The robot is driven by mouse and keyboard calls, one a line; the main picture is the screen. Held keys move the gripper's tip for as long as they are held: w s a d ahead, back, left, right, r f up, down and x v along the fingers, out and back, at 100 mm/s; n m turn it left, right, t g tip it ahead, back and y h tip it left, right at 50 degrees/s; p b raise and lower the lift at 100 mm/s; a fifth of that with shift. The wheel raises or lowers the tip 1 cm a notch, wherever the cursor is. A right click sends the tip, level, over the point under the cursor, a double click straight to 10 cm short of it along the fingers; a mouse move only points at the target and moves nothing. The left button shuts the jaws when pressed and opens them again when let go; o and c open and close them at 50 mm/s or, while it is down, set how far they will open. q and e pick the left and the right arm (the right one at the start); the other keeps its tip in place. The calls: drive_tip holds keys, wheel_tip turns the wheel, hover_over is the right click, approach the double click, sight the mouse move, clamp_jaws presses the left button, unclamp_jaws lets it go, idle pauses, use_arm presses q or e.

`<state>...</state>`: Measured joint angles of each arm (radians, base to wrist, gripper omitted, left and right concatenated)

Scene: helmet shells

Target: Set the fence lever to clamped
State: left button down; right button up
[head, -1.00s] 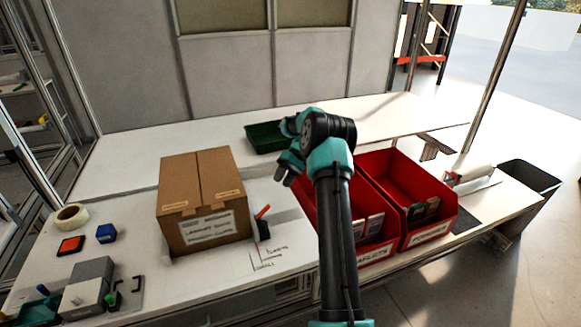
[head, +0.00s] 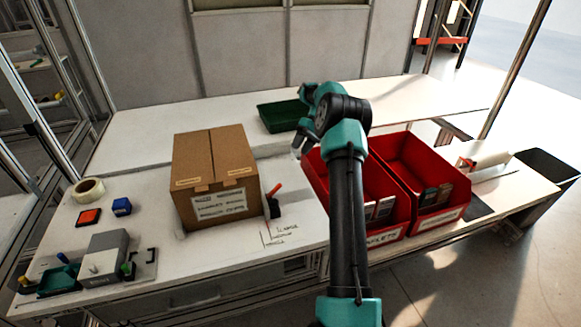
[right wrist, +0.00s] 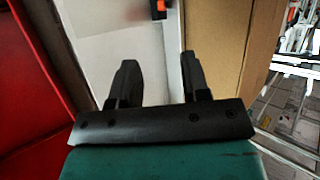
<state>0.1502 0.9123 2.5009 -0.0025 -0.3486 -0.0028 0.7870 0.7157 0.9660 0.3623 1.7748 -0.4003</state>
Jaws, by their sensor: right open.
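The fence lever (head: 274,190) is a small orange-red handle on a dark base, standing on the white bench just right of the cardboard box. It leans up to the right. In the right wrist view, the orange handle (right wrist: 158,6) shows at the top edge, partly cut off, beyond the fingertips. My right gripper (head: 296,154) hangs above the bench, behind and right of the lever, apart from it. Its two dark fingers (right wrist: 160,72) are open with nothing between them. My left gripper is not in view.
The cardboard box (head: 212,165) stands close left of the lever. Red bins (head: 400,150) stand right of my gripper, partly behind my arm. A green tray (head: 280,115) lies behind. Handwritten marks (head: 280,236) are on the bench in front of the lever. A grey block (head: 105,258) sits lower left.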

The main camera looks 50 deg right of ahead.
drive_tip(key=a+r+n+g+h, duration=0.1)
drive_tip(key=a+r+n+h, duration=0.1)
drive_tip(key=a+n+h, duration=0.3)
wheel_tip(320, 180, up, 3)
drive_tip(key=n+h, duration=0.4)
drive_tip(key=n, duration=0.7)
hover_over(278, 185)
drive_tip(key=shift+t, duration=0.3)
drive_tip(key=shift+f+m, duration=0.15)
drive_tip(key=shift+m, duration=0.15)
wheel_tip(278, 185, down, 17)
drive_tip(key=shift+f, duration=0.15)
clamp_jaws()
